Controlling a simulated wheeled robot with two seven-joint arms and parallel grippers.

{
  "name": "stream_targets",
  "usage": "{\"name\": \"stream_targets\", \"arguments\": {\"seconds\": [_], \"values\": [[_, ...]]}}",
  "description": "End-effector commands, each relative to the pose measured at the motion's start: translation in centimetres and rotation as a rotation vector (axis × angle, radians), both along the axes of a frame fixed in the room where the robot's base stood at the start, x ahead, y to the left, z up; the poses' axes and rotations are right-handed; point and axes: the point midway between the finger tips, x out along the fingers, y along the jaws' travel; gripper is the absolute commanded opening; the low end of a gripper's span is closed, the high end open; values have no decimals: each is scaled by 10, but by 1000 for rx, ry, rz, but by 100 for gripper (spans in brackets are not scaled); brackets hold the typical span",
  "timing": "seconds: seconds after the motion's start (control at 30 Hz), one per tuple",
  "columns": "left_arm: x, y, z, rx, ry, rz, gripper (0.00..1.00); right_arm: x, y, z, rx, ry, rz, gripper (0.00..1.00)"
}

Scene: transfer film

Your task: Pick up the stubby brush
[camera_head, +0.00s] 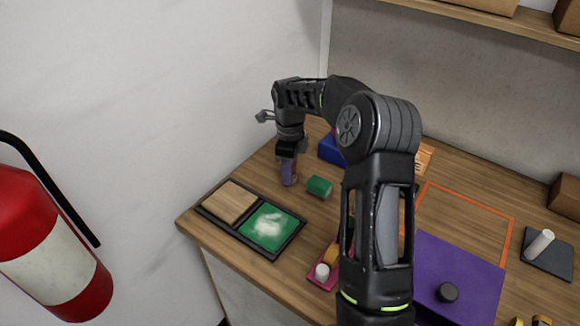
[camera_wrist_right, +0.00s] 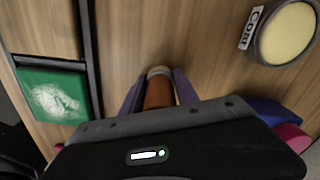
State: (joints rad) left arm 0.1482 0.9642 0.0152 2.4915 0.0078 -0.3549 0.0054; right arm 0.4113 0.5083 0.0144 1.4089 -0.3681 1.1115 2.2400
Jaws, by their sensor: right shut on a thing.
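My right gripper (camera_head: 288,172) reaches down over the wooden table, just behind the black tray. In the right wrist view its two purple fingers (camera_wrist_right: 158,100) are shut on a short brown cylindrical thing with a pale end, which looks like the stubby brush (camera_wrist_right: 157,88). Most of the brush is hidden between the fingers and behind the gripper body. I cannot tell whether its lower end touches the table. My left gripper is not in view.
A black tray (camera_head: 273,246) holds a wooden block and a green pad (camera_head: 268,226) with a white smear. A round labelled tin (camera_wrist_right: 287,32) shows in the wrist view.

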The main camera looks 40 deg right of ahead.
Motion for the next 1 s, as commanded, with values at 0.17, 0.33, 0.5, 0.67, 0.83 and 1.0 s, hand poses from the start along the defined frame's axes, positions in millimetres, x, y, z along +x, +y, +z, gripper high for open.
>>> {"name": "stream_targets", "arguments": {"seconds": [0.17, 0.33, 0.5, 0.67, 0.83, 1.0], "values": [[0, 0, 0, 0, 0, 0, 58, 0, 0, 0, 0, 0, 0, 0], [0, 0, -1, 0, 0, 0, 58, 0, 0, 3, 0, -1, 0, 0], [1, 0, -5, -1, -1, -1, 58, 1, 0, 21, -2, -5, 0, 0], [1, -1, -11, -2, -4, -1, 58, 1, 0, 50, -2, -5, 0, 0], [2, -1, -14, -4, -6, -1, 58, 1, 0, 83, -2, -4, 0, 0], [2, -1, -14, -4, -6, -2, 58, 0, 0, 99, -1, -1, 0, 0]]}}
